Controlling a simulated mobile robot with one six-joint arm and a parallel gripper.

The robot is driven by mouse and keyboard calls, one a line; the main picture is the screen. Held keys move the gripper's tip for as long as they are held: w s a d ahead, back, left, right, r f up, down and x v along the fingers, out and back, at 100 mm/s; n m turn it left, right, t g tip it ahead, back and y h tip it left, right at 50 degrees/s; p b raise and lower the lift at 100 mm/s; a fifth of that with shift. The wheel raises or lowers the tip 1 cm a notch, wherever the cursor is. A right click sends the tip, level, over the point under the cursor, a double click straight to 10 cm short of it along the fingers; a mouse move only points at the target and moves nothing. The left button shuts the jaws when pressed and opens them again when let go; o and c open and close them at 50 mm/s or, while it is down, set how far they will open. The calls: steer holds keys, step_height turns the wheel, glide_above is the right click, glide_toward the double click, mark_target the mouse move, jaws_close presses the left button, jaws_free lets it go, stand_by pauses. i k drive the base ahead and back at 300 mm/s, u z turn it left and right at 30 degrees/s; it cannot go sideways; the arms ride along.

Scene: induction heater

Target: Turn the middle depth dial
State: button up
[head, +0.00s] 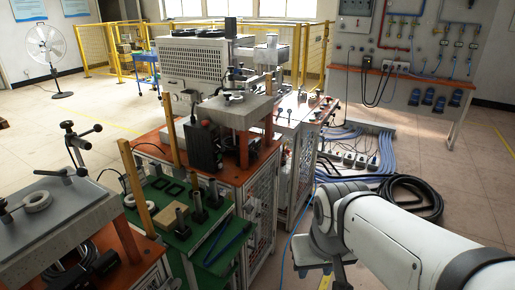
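The middle depth dial cannot be made out in this view. A grey machine top with a ring-shaped part (37,201) and an upright lever post (76,150) stands at the lower left. Another grey raised platform (236,113) with a small round part on it stands near the centre, beside a black box (203,146). My white arm reaches in from the lower right. My gripper (338,272) hangs at its end, low in the frame and apart from the benches. Its fingers are mostly hidden, so open or shut cannot be told.
A green tray (226,262) with black and metal parts sits between the machines, near upright wooden posts (137,186). Black hose (413,199) and blue cables (341,136) lie on the floor behind my arm. A wall panel bench (398,75) stands at the back right. Floor at the right is clear.

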mark_target(253, 153)
steer(key=u, duration=0.15)
steer(key=i, duration=0.9)
steer(key=z, duration=0.05)
